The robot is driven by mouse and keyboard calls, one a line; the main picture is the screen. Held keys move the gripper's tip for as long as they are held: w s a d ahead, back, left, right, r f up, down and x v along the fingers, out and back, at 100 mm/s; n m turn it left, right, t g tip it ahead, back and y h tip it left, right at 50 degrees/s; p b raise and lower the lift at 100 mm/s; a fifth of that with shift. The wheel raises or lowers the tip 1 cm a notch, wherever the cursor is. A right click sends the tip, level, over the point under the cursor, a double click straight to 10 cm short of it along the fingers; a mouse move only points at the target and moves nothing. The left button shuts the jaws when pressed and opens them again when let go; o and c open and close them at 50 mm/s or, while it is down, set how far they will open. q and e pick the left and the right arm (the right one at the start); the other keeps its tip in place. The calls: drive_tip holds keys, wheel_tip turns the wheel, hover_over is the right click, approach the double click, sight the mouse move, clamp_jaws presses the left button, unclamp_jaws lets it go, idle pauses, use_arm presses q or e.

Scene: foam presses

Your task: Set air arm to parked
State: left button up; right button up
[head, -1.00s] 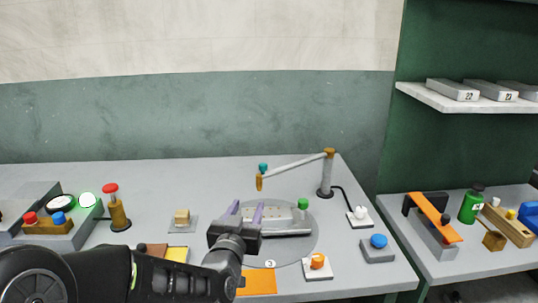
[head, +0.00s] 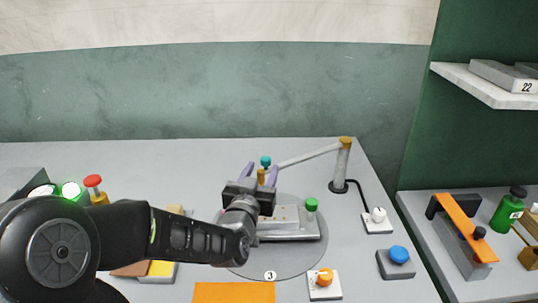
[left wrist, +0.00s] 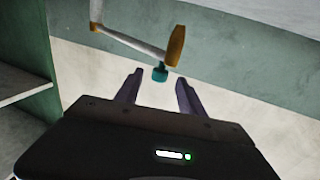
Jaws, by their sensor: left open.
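The air arm is a pale swinging bar (head: 308,155) on a grey post with an orange cap (head: 345,142). Its free end, with a teal knob (head: 266,161) and an orange nozzle below, points left over the back of the round plate (head: 305,255). My left gripper (head: 260,176) is open at that free end, its purple fingers on either side of the nozzle in the head view. In the left wrist view the teal knob (left wrist: 160,72) appears just beyond and between the open fingertips (left wrist: 158,80); contact cannot be told. My right gripper is not in view.
A grey press block (head: 290,238) with a green knob (head: 311,204) sits on the round plate. A white switch box (head: 377,220), blue button (head: 399,255) and orange knob (head: 325,277) stand to the right. An orange pad (head: 234,292) lies in front.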

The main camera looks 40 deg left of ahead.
sight(268, 156)
use_arm(q)
drive_tip(key=p+x, duration=0.1)
drive_tip(key=x, duration=0.6)
drive_tip(key=shift+w+a+p, duration=0.1)
drive_tip(key=shift+w+p, duration=0.15)
drive_tip(key=shift+p, duration=0.05)
clamp_jaws()
idle(1.2)
